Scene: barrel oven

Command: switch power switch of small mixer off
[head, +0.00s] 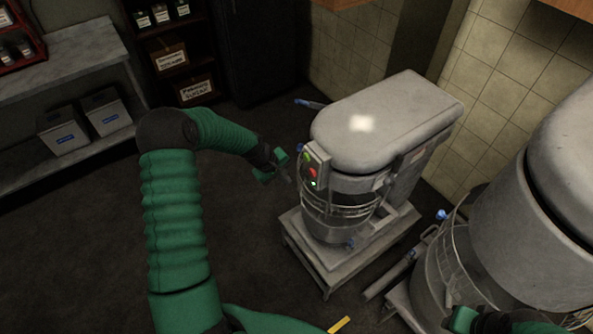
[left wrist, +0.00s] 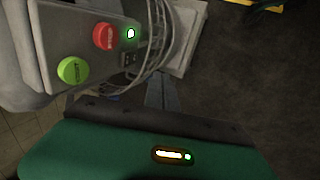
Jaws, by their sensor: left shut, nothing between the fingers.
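The small mixer (head: 385,115) stands on a low stand, with a grey control panel (head: 318,163) on its front left. In the left wrist view, the panel (left wrist: 35,60) carries a green button (left wrist: 73,70), a red button (left wrist: 105,36), a lit green lamp (left wrist: 130,33) and a small black switch (left wrist: 129,59). The switch's position is too small to tell. My left gripper (head: 284,174) is shut and empty, just left of the panel and apart from it. Its fingers (left wrist: 162,95) show near the switch in the wrist view. My right gripper (head: 463,319) shows partly at the bottom right; its fingers are unclear.
A larger mixer (head: 555,190) stands at the right, with a wire guard and bowl. A grey shelf (head: 70,60) with two bins (head: 63,130) is at the left. A dark rack (head: 172,50) stands behind. The floor left of the small mixer is clear.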

